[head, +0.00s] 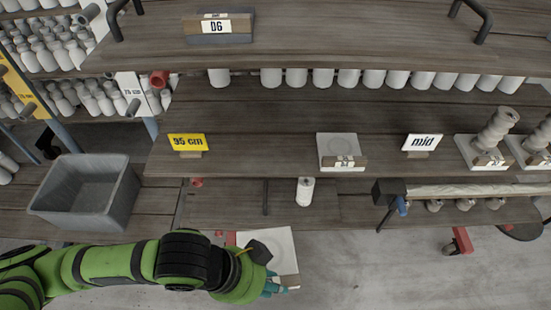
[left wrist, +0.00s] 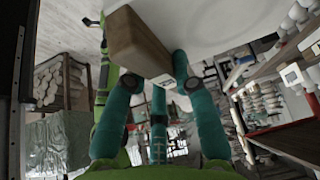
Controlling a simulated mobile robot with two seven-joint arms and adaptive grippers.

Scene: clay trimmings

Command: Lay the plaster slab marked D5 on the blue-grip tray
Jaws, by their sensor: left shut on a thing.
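My left gripper (head: 278,286) is low in the head view, shut on the edge of a white slab with a brown wooden strip (head: 268,245). The slab is partly hidden behind my gripper. In the left wrist view, the teal fingers (left wrist: 162,92) close at the brown block (left wrist: 140,42) under the slab's pale face (left wrist: 205,22). I cannot read a D5 mark on it. A similar white slab (head: 340,146) with an unreadable label lies on the middle shelf. I cannot make out a blue-grip tray. My right gripper is out of view.
A grey bin (head: 85,193) stands at the left. The middle shelf carries a yellow sign (head: 187,143), a "mid" sign (head: 422,143) and stacked clay-like pieces (head: 492,132) at right. A white bottle (head: 305,191) stands on the lower shelf. Bare floor (head: 400,270) shows at lower right.

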